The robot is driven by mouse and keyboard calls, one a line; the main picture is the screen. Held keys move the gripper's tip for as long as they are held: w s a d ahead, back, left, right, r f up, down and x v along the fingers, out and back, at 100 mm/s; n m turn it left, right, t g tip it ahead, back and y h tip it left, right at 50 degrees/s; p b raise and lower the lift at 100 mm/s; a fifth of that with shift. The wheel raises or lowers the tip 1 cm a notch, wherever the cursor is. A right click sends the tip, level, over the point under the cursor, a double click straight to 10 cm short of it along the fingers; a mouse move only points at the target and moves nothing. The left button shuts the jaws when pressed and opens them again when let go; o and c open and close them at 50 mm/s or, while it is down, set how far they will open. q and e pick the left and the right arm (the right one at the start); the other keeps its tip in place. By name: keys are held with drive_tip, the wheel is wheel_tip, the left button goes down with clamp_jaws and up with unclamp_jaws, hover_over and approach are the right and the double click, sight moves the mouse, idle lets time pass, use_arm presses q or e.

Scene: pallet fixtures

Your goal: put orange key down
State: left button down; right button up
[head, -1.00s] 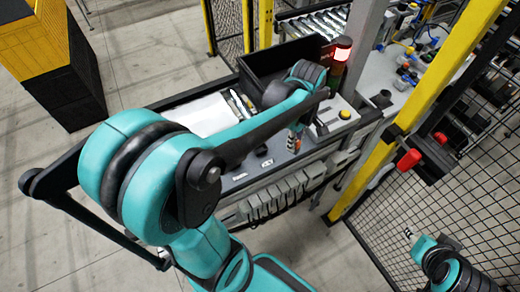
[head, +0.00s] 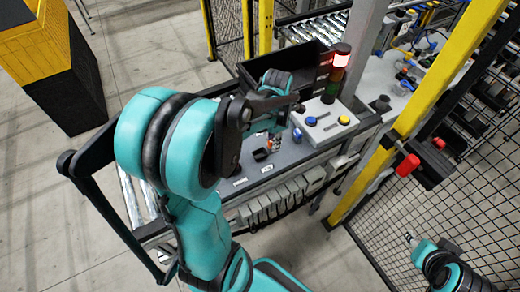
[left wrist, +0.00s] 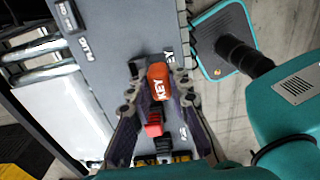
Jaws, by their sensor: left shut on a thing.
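The orange key (left wrist: 158,80), with white KEY lettering, is between the fingertips of my left gripper (left wrist: 156,74) in the left wrist view. The gripper is shut on it, above the grey bench top (left wrist: 112,62). A label reading KEY shows on the bench just beside the key. In the head view my left gripper (head: 275,143) is over the bench, and the key is too small there to make out clearly. My right gripper (head: 408,238) is at the lower right by the mesh fence, small, with its fingers unclear.
A grey box (head: 326,118) with blue and yellow buttons stands right of the left gripper. A stack light (head: 338,68) and a black bin (head: 285,68) are behind. A small black holder (head: 261,154) and a blue item (head: 297,135) are close by on the bench.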

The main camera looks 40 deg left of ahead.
use_arm(q)
hover_over(260, 149)
drive_tip(key=s+d, duration=0.1)
drive_tip(key=f, duration=0.3)
drive_tip(key=shift+s, duration=0.2)
drive_tip(key=shift+f+b, duration=0.5)
drive_tip(key=shift+f, duration=1.55)
drive_tip(key=shift+d, duration=0.1)
drive_tip(key=shift+f, duration=0.1)
drive_tip(key=c, duration=1.4)
unclamp_jaws()
